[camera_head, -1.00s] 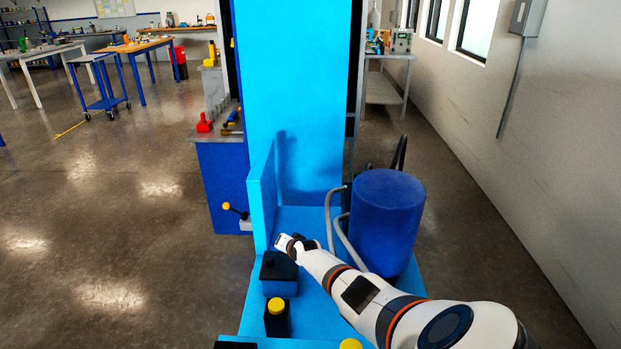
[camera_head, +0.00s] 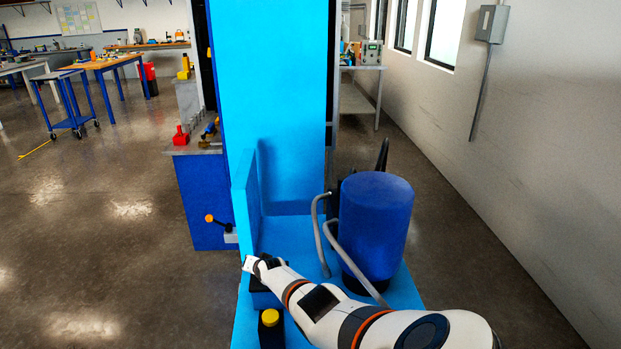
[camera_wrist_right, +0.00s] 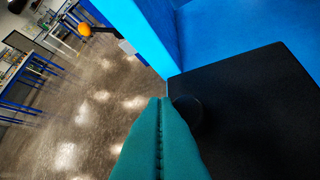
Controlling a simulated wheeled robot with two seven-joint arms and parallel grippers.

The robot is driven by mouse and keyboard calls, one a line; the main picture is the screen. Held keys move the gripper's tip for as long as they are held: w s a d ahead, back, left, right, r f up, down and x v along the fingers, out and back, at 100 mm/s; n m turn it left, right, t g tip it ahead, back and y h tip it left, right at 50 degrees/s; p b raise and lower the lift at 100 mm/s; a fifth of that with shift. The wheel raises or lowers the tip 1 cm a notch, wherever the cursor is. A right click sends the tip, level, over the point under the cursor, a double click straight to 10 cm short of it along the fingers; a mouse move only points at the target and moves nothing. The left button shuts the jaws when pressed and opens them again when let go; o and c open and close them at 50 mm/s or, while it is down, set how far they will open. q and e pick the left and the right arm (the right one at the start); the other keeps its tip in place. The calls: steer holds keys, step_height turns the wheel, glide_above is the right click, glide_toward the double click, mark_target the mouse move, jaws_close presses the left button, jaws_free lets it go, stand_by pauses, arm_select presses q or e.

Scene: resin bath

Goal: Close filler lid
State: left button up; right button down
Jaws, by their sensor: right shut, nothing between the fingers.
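A black flat lid with a round knob (camera_wrist_right: 187,112) fills the lower right of the wrist view; it looks like the filler lid, but I cannot be sure. In the head view its small dark box (camera_head: 262,298) is mostly hidden behind my right arm. My right gripper (camera_head: 250,264) is over the box's left side, below the near edge of an upright light-blue panel (camera_head: 246,200). In the wrist view the teal fingers (camera_wrist_right: 160,102) are shut and empty, just left of the knob. I cannot tell whether they touch it. My left gripper is out of view.
A dark blue drum (camera_head: 377,225) with grey hoses stands to the right on the light-blue base (camera_head: 285,235). A yellow-capped black container (camera_head: 270,330) is in front of the box. Open floor lies left.

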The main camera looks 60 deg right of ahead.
stand_by(0.6)
step_height(320, 180, up, 4)
steer(key=p, duration=0.3)
steer(key=shift+r, duration=0.1)
steer(key=s+a+r+p, duration=0.4)
steer(key=a+r+p, duration=0.1)
steer(key=p, duration=0.5)
steer(key=shift+s+a+r, duration=0.25)
steer(key=shift+r, duration=0.6)
